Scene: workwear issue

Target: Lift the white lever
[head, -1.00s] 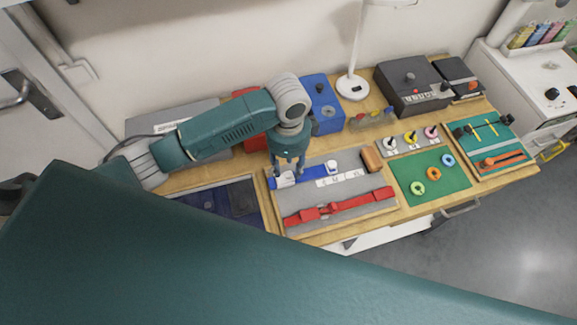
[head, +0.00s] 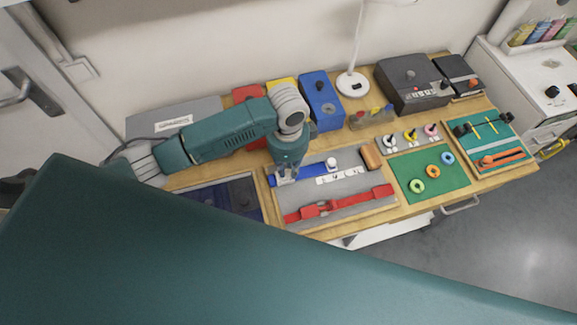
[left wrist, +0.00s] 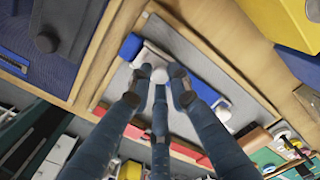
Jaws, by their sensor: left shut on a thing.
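The white lever (left wrist: 145,70) is at the left end of a blue strap (head: 315,171), which lies on a grey board (head: 350,180). In the left wrist view it sits between the fingertips of my left gripper (left wrist: 158,80). In the head view my left gripper (head: 286,177) points down at that end of the strap and hides most of the lever. The fingers are closed in on the white lever. My right gripper is not in view.
A red strap (head: 335,205) lies along the board's front, and a brown block (head: 371,157) at its right. A blue box (head: 321,100) stands behind. A dark blue tray (head: 222,198) is to the left, a green mat with rings (head: 430,192) to the right.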

